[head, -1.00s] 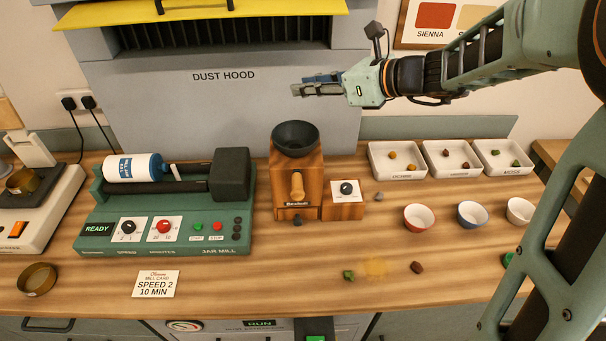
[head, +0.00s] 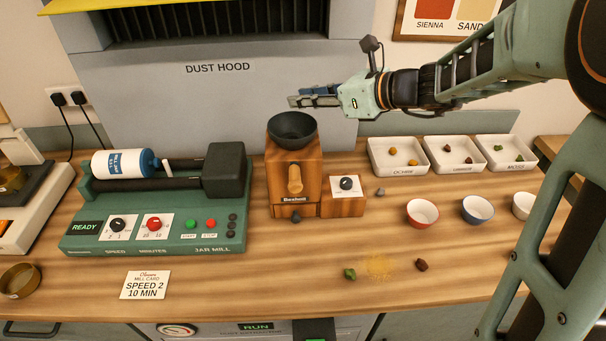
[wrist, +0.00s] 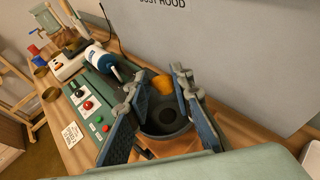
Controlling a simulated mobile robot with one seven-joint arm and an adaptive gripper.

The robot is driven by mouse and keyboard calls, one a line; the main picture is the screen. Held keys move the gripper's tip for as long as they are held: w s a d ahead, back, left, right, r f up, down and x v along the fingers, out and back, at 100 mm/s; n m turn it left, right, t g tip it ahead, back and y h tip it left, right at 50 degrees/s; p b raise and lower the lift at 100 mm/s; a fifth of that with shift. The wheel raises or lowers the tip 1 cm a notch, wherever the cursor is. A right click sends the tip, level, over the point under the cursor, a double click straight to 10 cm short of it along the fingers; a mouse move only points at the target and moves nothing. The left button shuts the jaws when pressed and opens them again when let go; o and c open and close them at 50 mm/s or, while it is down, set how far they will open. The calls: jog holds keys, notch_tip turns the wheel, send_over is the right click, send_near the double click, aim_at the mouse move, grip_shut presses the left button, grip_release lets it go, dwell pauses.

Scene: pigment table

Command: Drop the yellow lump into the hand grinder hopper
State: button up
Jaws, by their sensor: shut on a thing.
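The hand grinder is a wooden box (head: 294,178) with a dark, round, open hopper (head: 293,131) on top. My gripper (head: 291,101) is just above the hopper, its fingers pointing left. In the wrist view the fingers close on the yellow lump (wrist: 162,85), which looks orange-yellow and shows between the fingertips. The hopper's dark bowl (wrist: 166,117) lies below and between the fingers in that view. In the head view the lump is hidden by the fingers.
The green jar mill (head: 150,235) stands left of the grinder. White trays (head: 397,171) with lumps and small bowls (head: 422,213) are at the right. The dust hood (head: 215,100) is behind.

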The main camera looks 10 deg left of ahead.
jog(key=o, duration=1)
jog(key=shift+d+r, duration=0.1)
jog(key=v, duration=1.2)
